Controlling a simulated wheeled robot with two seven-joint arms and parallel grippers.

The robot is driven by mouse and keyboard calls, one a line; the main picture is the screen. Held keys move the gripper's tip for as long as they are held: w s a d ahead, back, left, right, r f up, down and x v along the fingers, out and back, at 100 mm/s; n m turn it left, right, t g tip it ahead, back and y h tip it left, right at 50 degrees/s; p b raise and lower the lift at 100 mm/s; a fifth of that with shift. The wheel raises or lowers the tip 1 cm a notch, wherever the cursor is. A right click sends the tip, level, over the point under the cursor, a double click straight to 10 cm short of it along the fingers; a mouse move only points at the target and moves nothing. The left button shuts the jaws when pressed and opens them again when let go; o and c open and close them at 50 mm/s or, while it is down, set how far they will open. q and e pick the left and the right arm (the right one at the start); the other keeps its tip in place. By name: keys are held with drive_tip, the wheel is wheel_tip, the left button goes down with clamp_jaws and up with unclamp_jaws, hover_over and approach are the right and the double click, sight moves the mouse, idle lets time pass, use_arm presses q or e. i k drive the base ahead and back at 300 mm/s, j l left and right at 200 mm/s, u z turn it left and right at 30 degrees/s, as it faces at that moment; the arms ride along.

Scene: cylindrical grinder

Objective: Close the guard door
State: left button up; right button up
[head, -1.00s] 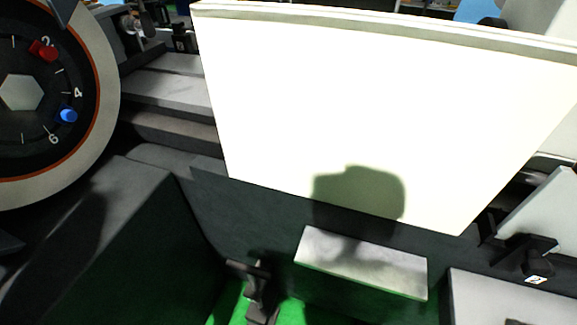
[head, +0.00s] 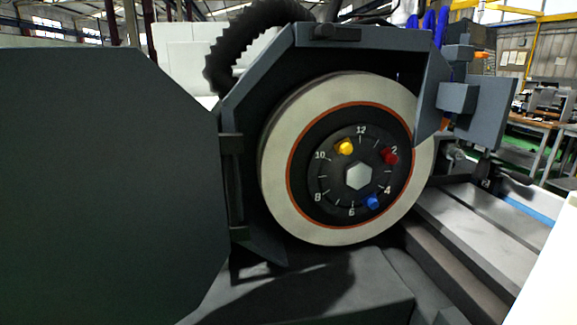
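The guard door (head: 105,180) is a large dark grey panel with cut corners at the left of the head view. It stands swung out to the left of the wheel housing (head: 270,75), with a hinge (head: 233,185) between them. The door is open, and the housing's front is uncovered. The grinding wheel (head: 407,165) shows inside, with a dark numbered hub and yellow, red and blue knobs. Neither of my grippers is in view.
A grey machine bed with rails (head: 470,245) runs to the right of the wheel. A white panel (head: 555,270) cuts in at the lower right. A black hose (head: 245,45) curves over the housing. A grey block assembly (head: 475,100) sits at the housing's right side.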

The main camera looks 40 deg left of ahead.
sight(113, 207)
drive_tip(key=u, duration=0.9)
